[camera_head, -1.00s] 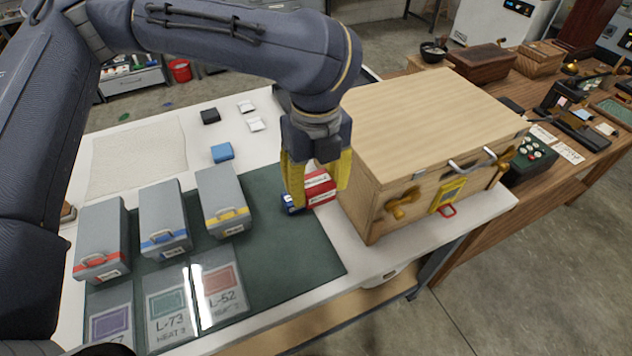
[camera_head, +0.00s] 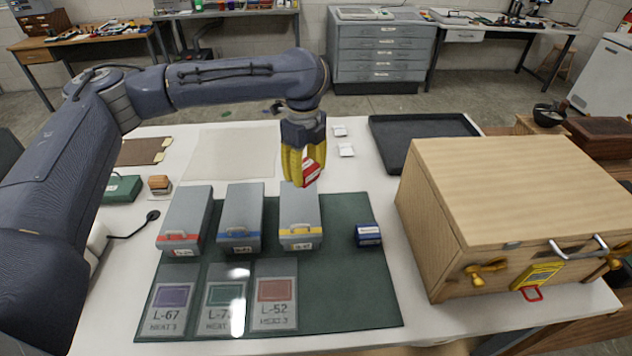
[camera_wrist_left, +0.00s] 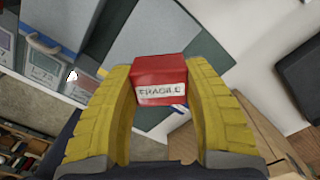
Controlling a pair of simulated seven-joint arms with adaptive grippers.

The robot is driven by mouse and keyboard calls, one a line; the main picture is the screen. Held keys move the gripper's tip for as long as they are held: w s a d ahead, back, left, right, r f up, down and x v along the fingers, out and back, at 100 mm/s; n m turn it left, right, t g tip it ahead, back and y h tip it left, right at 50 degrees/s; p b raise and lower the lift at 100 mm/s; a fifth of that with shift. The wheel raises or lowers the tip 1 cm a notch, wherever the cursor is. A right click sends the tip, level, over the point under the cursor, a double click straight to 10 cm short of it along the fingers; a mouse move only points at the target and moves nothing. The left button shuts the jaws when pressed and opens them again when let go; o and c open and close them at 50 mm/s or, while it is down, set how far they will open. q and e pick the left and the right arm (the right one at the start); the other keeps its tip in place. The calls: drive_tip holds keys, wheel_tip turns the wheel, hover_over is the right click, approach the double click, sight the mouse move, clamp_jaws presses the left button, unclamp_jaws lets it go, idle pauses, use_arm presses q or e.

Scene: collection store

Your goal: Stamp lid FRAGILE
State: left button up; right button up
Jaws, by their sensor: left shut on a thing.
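My left gripper (camera_head: 303,180) is shut on a red stamp block (camera_head: 313,171), held in the air near the back end of the yellow-handled grey box (camera_head: 301,210). In the left wrist view the red block (camera_wrist_left: 160,72) sits between the yellow fingers, and its white label reads FRAGILE. The large wooden crate (camera_head: 525,180) stands at the right, its flat top closed and bare in view. A blue stamp block (camera_head: 368,236) stands on the green mat (camera_head: 345,290). My right gripper is not in view.
Grey boxes with red (camera_head: 187,220) and blue (camera_head: 241,218) handles stand left of the yellow-handled one. Three cards lie in front, including L-67 (camera_head: 170,305) and L-52 (camera_head: 276,300). A dark tray (camera_head: 385,150) lies behind the crate. A green box (camera_head: 122,188) is at left.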

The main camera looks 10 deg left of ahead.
sight(298, 193)
use_arm(q)
drive_tip(key=shift+w+a, duration=0.3)
drive_tip(key=shift+a, duration=0.3)
drive_tip(key=shift+w+a, duration=0.3)
drive_tip(key=shift+a, duration=0.25)
drive_tip(key=shift+f, duration=2.9)
drive_tip(key=shift+f, duration=0.6)
wheel_tip(298, 193, up, 7)
drive_tip(key=shift+r, duration=0.15)
idle(0.6)
